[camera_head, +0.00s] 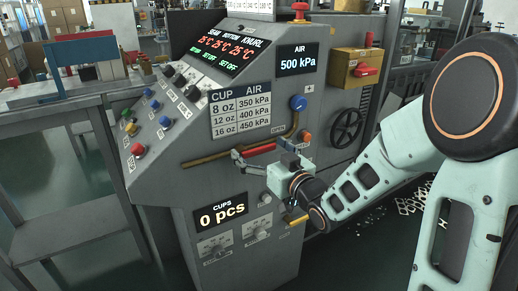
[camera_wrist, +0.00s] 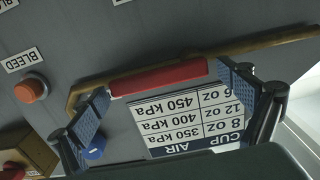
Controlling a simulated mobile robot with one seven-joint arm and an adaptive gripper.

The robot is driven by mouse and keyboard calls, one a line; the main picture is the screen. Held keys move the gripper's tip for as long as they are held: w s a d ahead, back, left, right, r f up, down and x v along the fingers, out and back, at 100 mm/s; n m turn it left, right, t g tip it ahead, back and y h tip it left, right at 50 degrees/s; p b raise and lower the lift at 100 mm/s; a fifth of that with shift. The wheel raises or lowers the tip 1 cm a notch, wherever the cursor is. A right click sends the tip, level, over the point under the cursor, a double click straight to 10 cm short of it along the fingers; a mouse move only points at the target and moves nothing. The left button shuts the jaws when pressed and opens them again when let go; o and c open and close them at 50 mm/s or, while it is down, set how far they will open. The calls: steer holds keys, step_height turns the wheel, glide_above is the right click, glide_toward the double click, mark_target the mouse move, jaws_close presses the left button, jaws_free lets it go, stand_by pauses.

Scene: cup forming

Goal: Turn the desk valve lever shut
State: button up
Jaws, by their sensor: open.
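The red valve lever (camera_head: 262,149) lies along the brass pipe (camera_head: 205,160) on the front of the grey machine. In the wrist view, turned upside down, the red lever (camera_wrist: 158,77) lies nearly in line with the pipe (camera_wrist: 265,46). My gripper (camera_head: 258,156) is open in front of the lever. In the wrist view its two fingers (camera_wrist: 185,95) stand wide apart, with the lever between and slightly beyond them. The left fingertip appears close to the pipe's bend; I cannot tell whether it touches. The gripper holds nothing.
A blue knob (camera_head: 298,103) sits at the pipe's upper end. An orange button (camera_wrist: 32,90) labelled BLEED is beside the pipe. A black handwheel (camera_head: 346,128) and a yellow box (camera_head: 357,68) with a red knob are at right. The cup/air chart (camera_head: 240,113) is above the lever.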

steer(key=c, duration=1.7)
steer(key=shift+o, duration=0.2)
